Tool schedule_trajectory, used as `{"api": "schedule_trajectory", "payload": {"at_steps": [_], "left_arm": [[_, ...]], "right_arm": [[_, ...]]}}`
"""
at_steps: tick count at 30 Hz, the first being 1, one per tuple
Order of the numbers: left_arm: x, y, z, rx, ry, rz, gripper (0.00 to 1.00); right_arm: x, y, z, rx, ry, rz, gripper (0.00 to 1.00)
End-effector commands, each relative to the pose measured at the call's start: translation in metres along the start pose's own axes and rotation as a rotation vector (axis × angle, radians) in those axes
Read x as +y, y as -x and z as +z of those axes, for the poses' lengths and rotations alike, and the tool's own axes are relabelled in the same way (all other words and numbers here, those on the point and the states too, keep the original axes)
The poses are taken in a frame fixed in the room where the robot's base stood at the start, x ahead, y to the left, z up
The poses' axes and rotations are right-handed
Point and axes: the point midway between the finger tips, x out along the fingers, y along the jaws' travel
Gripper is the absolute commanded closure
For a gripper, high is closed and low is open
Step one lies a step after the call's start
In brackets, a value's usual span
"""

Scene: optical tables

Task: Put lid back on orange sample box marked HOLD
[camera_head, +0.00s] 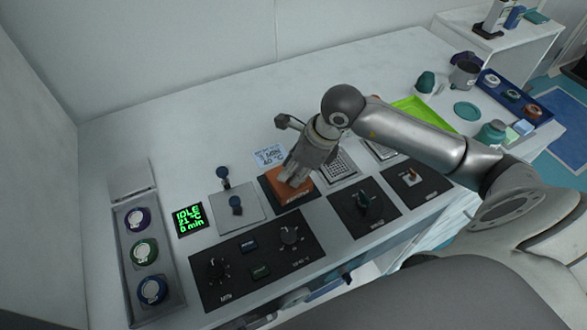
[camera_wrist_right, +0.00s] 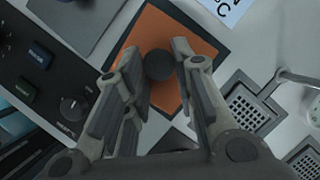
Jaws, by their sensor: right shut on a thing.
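An orange square lid (camera_wrist_right: 150,28) with a round dark knob (camera_wrist_right: 159,65) fills the middle of the right wrist view. In the head view the orange piece (camera_head: 276,180) lies over a dark square pad (camera_head: 300,198) with a label too small to read. Whether the box is under the lid cannot be told from above. My right gripper (camera_head: 290,175) reaches down over it from the upper right. In the wrist view its fingers (camera_wrist_right: 157,58) are on both sides of the knob, shut on it. My left gripper is not in view.
A printed card (camera_head: 269,155) lies just behind the lid. A grey plate with blue-topped knobs (camera_head: 236,212) is left, a metal grid block (camera_head: 338,167) right. Dark control panels (camera_head: 258,262) line the front. A green tray (camera_head: 425,112) is farther right.

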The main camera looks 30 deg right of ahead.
Motion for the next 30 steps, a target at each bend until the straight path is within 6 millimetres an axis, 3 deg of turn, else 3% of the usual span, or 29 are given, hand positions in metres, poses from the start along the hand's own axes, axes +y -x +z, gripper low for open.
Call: {"api": "schedule_trajectory", "payload": {"at_steps": [11, 12, 17, 24, 30], "left_arm": [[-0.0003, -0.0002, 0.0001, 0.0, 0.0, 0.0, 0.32], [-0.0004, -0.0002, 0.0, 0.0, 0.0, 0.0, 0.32], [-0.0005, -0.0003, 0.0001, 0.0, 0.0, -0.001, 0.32], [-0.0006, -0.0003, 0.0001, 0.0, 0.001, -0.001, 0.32], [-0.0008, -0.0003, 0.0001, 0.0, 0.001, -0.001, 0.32]], "right_arm": [[-0.0001, 0.0003, 0.0002, 0.0, 0.0, 0.0, 0.99], [-0.0001, 0.0003, 0.0002, 0.0, 0.0, 0.0, 0.71], [-0.0001, 0.0003, 0.0002, 0.0, 0.0, 0.0, 0.51], [-0.0001, 0.0002, 0.0002, 0.0, 0.0, 0.0, 0.5], [0.0, 0.0001, 0.0001, 0.0, 0.0, 0.0, 0.28]]}}
